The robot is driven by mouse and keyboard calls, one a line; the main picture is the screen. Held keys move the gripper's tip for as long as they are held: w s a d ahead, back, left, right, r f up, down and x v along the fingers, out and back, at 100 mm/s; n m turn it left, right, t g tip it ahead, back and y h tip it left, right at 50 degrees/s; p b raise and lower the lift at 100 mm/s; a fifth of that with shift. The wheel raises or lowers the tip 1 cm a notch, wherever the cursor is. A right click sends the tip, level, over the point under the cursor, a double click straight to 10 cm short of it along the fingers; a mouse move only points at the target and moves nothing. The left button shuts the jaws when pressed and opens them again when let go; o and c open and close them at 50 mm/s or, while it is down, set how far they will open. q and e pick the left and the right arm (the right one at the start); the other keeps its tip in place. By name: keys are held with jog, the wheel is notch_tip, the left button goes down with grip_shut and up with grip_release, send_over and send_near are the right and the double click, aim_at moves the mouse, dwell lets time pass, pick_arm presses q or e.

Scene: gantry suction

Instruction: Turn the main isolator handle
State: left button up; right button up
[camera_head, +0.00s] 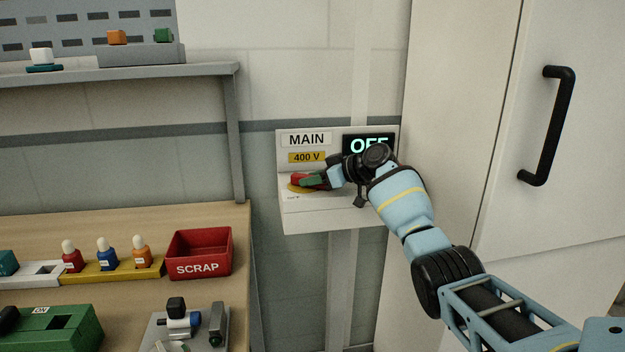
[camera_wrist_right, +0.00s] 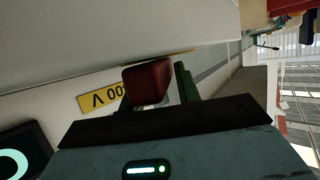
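The main isolator is a pale box (camera_head: 330,219) on the wall, with a MAIN label, a yellow 400 V label (camera_head: 306,157) and a dark display reading OFF (camera_head: 358,145). Its red handle (camera_head: 297,180) sits over a yellow disc and lies roughly sideways. My right gripper (camera_head: 313,180) is at the handle, a green finger overlapping the red. In the right wrist view the red handle (camera_wrist_right: 148,83) stands in front of the palm, with a green finger (camera_wrist_right: 186,82) close on its right. The other finger is mostly hidden, so the grip is unclear. My left gripper is out of view.
A tall pale cabinet (camera_head: 450,110) with a black handle (camera_head: 552,125) stands right of the isolator. At left, a wooden bench (camera_head: 120,215) holds a red SCRAP bin (camera_head: 200,254), bottles in a yellow rack (camera_head: 110,272) and a green box (camera_head: 50,330). A grey shelf (camera_head: 150,75) is above.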

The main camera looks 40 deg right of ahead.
jog(key=shift+o, duration=1.2)
jog(key=shift+s, duration=0.15)
jog(key=shift+v, duration=3.85)
